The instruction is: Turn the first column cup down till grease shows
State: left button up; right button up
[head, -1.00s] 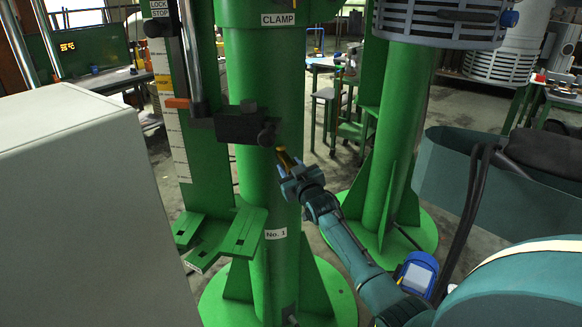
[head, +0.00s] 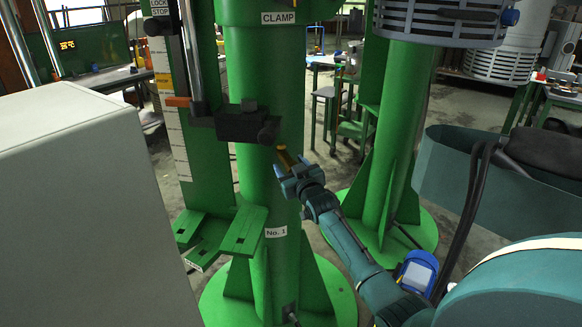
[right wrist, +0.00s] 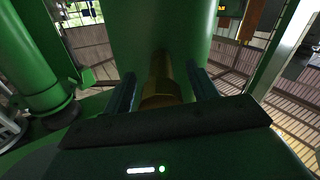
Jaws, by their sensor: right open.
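The brass column cup (head: 284,157) sticks out from the green column labelled No. 1 (head: 262,200), just below a black block with a knob. My right gripper (head: 293,170) is at the cup, to its lower right in the head view. In the right wrist view the cup (right wrist: 160,92) stands between the two fingers of the right gripper (right wrist: 162,84). The fingers are apart, one on each side, with a gap visible beside the cup. No grease can be made out. My left gripper is not in view.
The black block (head: 238,126) sits close above the cup. Green forked plates (head: 240,232) stick out lower left of it. A second green column (head: 400,130) stands to the right. A large pale box (head: 70,180) fills the left side.

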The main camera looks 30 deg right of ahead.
jog(key=s+a, duration=0.2)
jog(key=s, duration=1.1)
jog(key=shift+a, duration=0.2)
dwell(0.4)
jog(key=s+a+f+n+g+y, duration=0.1)
jog(key=s+a+f+g+y, duration=0.2)
jog(key=s+a+f, duration=0.7)
jog(key=s+a+f+n+g+y, duration=0.1)
jog(key=s+a+f+g+y, duration=0.2)
jog(key=s+a+f, duration=0.7)
jog(key=s+a+g, duration=0.1)
jog(key=s+a, duration=0.2)
jog(key=s, duration=0.1)
jog(key=shift+s+a+n, duration=0.25)
jog(key=shift+a+n, duration=0.15)
